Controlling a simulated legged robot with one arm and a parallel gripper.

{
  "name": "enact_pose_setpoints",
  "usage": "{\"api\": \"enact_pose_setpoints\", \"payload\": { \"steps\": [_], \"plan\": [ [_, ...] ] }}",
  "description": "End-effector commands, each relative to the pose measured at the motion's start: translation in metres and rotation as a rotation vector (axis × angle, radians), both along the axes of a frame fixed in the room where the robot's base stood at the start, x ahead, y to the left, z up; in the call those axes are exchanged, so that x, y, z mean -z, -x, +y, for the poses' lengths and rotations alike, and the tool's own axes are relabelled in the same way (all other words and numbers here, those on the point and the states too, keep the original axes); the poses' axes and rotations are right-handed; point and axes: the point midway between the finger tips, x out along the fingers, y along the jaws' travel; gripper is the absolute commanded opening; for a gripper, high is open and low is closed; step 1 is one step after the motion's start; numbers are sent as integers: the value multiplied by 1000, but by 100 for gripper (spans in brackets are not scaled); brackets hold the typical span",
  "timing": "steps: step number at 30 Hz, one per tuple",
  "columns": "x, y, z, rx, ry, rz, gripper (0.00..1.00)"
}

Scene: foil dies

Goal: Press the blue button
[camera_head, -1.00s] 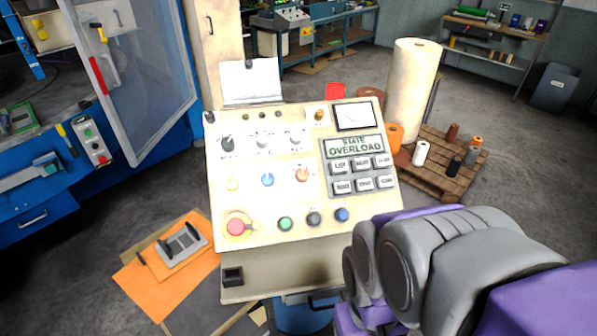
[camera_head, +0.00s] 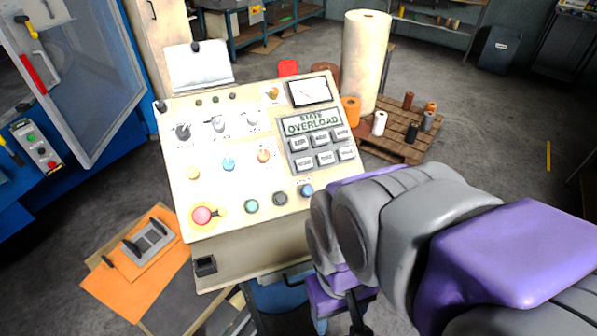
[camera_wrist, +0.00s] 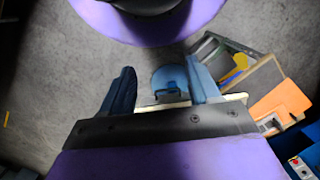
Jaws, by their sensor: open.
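A cream control panel (camera_head: 215,185) stands in front of me with its sloped face toward me. One blue button (camera_head: 229,164) is in the panel's middle row, between a yellow and an orange one. Another blue button (camera_head: 306,190) is at the right end of the bottom row, close to my arm in the picture. In the wrist view my gripper (camera_wrist: 163,75) is open, its two dark blue fingers apart with nothing held between them. It points down toward the floor and a blue base below the panel's edge. No blue button shows in the wrist view.
A red stop button (camera_head: 201,215) is at the panel's lower left. A display and grey keys (camera_head: 320,149) fill its right side. A pallet (camera_head: 395,145) with rolls stands behind right. Floor at right is clear.

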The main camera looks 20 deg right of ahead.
Motion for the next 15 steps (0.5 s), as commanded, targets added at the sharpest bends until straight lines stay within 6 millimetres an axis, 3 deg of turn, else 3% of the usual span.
{"api": "enact_pose_setpoints", "payload": {
  "steps": [2, 15],
  "plan": [
    [0, 0, 0, 0, 0, 0, 53],
    [0, 0, 0, 0, 0, 0, 11]
  ]
}}
